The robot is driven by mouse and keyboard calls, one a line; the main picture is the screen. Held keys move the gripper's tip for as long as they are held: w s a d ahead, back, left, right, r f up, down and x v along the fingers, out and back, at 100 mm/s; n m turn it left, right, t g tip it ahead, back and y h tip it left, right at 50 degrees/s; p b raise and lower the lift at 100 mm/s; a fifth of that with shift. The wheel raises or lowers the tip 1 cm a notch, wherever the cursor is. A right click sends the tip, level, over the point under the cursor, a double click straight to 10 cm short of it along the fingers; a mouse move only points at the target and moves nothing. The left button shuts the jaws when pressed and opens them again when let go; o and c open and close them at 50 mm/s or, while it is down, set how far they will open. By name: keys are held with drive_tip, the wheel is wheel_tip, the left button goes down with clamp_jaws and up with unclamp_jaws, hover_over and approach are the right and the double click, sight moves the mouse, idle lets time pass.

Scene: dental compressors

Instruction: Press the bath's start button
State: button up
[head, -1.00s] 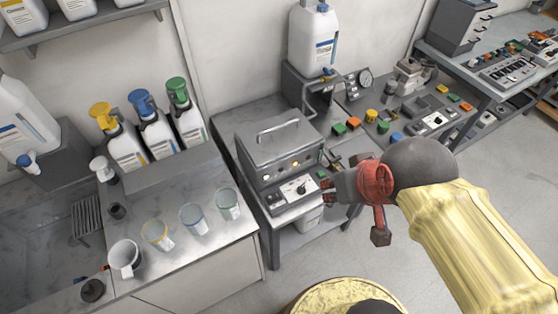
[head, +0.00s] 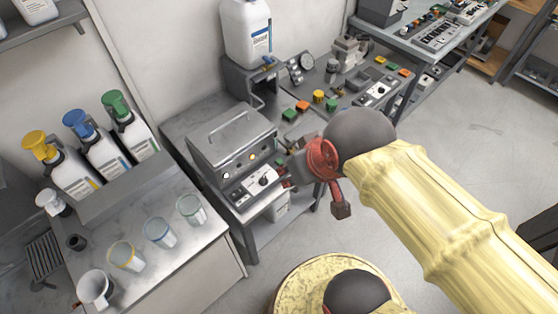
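The bath (head: 232,141) is a grey metal box with a handled lid, standing on a small metal table. Its sloped front has a row of small lights, and below them a control panel (head: 250,187) with a dark knob and small buttons. My gripper (head: 284,174) is at the right end of this panel, beside or just in front of it. The fingertips are small and partly hidden by the red wrist part. I cannot tell whether they touch the panel or whether they are open. The start button cannot be singled out.
Several cups (head: 160,233) stand on the counter at the left, before pump bottles (head: 85,145). A large white jug (head: 247,30) sits on a stand behind the bath. Coloured blocks and a gauge (head: 301,68) are on the bench to the right. The floor at right is clear.

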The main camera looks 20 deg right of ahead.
drive_tip(key=shift+c, duration=0.9)
